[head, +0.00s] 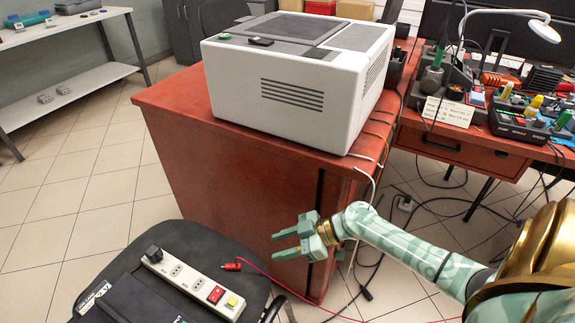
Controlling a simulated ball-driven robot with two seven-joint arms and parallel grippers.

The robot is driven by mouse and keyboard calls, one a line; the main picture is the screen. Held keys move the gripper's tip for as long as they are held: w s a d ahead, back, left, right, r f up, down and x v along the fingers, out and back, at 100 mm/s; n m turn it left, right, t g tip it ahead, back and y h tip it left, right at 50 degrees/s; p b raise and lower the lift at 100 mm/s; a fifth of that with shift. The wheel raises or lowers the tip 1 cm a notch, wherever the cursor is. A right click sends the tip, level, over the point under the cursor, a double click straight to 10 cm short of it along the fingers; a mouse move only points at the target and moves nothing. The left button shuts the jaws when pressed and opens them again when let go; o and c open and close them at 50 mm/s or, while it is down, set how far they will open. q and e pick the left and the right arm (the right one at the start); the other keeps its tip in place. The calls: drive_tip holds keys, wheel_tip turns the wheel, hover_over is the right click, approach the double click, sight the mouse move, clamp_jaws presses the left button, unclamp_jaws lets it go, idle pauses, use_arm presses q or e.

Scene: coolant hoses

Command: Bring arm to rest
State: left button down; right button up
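My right gripper (276,246) is in the lower middle of the head view, at the end of my pale green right arm, which comes in from the right. Its two fingers point left and stand apart with nothing between them. It appears in front of the red cabinet (230,170), near its lower front corner; I cannot tell the exact gap. My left gripper is out of view. No coolant hose can be made out.
A white boxy machine (300,80) sits on the cabinet. A dark chair (205,250) holds a power strip (190,283) and a red clip lead (231,266). A cluttered red workbench (450,148) is at right, with cables on the floor. Tiled floor (90,190) lies open at left.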

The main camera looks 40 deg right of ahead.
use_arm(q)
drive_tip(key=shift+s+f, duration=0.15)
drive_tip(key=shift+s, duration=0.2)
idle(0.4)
